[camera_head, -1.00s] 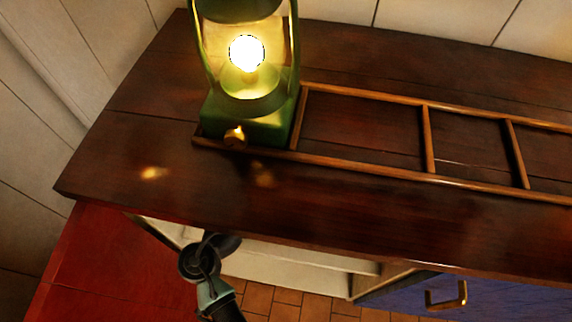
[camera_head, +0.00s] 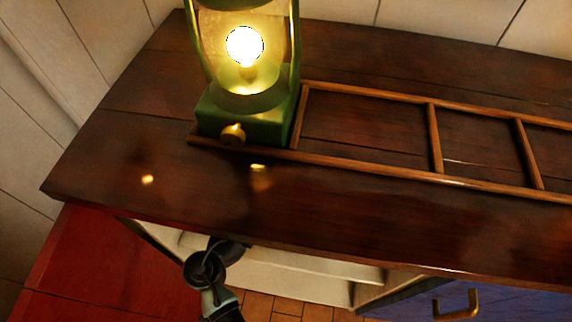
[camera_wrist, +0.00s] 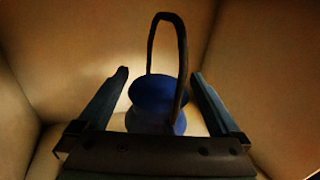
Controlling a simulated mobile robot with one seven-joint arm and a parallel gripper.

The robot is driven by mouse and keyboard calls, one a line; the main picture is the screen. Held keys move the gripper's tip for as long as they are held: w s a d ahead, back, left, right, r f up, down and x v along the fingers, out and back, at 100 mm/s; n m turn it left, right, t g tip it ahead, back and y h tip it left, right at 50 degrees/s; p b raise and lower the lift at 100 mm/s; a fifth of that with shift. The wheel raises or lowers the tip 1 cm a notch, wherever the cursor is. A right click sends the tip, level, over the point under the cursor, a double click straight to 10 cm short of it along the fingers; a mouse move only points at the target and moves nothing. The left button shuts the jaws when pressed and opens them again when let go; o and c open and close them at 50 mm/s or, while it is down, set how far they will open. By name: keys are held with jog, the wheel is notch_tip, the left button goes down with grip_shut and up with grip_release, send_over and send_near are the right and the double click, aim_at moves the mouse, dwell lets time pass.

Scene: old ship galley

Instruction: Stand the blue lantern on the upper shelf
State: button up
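In the wrist view the blue lantern (camera_wrist: 158,95) stands inside a pale, box-like space, with its dark loop handle (camera_wrist: 166,18) raised. My gripper (camera_wrist: 160,76) is open, one finger on each side of the lantern, with a small gap showing on the right. The lower part of the lantern is hidden behind my gripper's body. In the head view neither the blue lantern nor my gripper shows; only part of my arm is seen at the front opening under the counter. A pale shelf board (camera_head: 310,265) shows in that opening. I cannot tell whether it is the upper shelf.
A lit green lantern (camera_head: 262,126) stands on the dark wooden counter (camera_head: 110,150), at the left end of a wooden divider frame (camera_head: 435,140). Below the counter are a red panel (camera_head: 90,255) at left and a blue door (camera_head: 510,300) with a brass handle at right.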

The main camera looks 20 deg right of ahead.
jog(key=shift+r, duration=0.2)
jog(key=p+v, duration=0.3)
jog(key=v, duration=0.9)
jog(key=shift+f, duration=0.15)
